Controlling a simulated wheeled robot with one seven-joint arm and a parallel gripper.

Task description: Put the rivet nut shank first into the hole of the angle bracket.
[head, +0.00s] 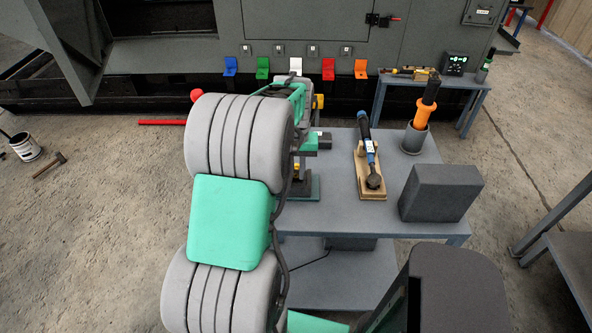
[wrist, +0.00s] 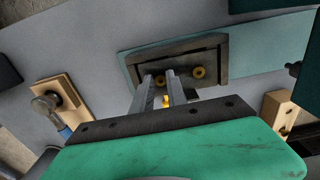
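My gripper (wrist: 161,75) points down at a dark shallow tray (wrist: 222,54) in the wrist view. Its two grey fingers stand apart, with nothing clearly clamped between them. In the head view, L-shaped coloured tabs that look like angle brackets sit along the enclosure: blue (head: 230,66), green (head: 262,68), white (head: 295,66), red (head: 328,69), orange (head: 361,68).
The grey table (head: 335,215) carries a tool on a wooden stand (head: 369,170), a cup (head: 415,138) with an orange-and-black tool, and a dark box (head: 440,192). A small side table (head: 470,82) stands behind. My arm covers the table's left part.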

